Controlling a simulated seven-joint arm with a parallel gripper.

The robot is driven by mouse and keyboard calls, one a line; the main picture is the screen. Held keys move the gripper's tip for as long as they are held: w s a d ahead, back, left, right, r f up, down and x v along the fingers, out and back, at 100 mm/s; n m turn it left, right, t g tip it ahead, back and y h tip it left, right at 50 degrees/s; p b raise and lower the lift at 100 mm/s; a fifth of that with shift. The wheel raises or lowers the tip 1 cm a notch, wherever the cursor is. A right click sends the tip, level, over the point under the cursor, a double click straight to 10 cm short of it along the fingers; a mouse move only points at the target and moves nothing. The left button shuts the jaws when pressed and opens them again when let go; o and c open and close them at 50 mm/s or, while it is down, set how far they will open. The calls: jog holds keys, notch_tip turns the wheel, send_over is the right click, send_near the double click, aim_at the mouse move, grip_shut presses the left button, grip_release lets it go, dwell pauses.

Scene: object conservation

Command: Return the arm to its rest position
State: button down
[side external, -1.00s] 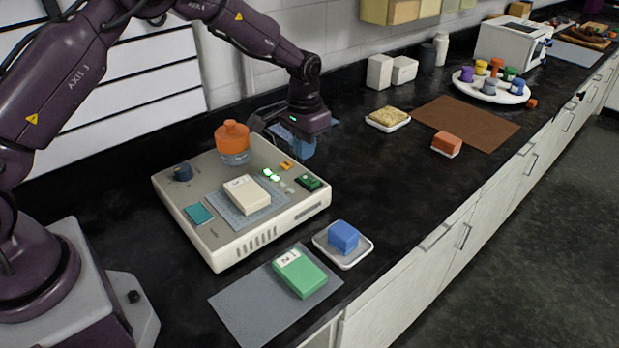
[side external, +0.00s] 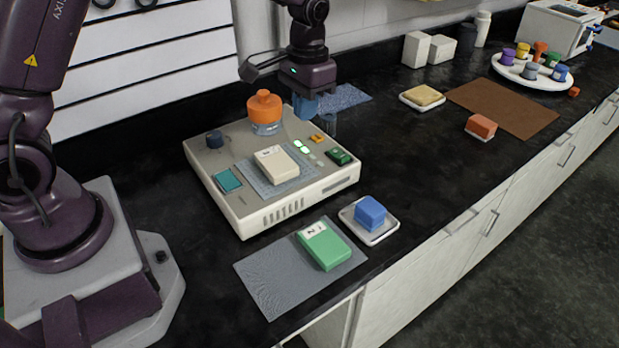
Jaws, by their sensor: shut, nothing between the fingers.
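My gripper (side external: 330,122) hangs from the dark purple arm above the counter, just behind the right rear of the beige device. Its thin fingers point down and are shut with nothing between them. A cream block (side external: 276,165) lies on the patterned pad on top of the beige device (side external: 212,177). A green block (side external: 325,246) with a white numbered label lies on the grey mat (side external: 268,283) in front. A blue block (side external: 370,212) sits on a small white tray (side external: 384,233). The fingertips are small and partly blend into the dark counter.
An orange-capped glass jar (side external: 265,112) stands on the device, close to my gripper. A blue speckled mat (side external: 345,97) lies behind. Farther right are a yellow block (side external: 423,95) on a dish, a brown mat (side external: 500,105) and an orange block (side external: 481,126). The counter between is clear.

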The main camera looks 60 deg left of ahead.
jog(key=s+d+r+t, duration=0.1)
jog(key=s+r+t, duration=0.2)
jog(key=s+r, duration=0.5)
jog(key=s+d+r+t, duration=0.1)
jog(key=s+r+t, duration=0.2)
jog(key=s+r, duration=0.5)
jog(key=s, duration=0.6)
jog(key=c, duration=1.8)
grip_release()
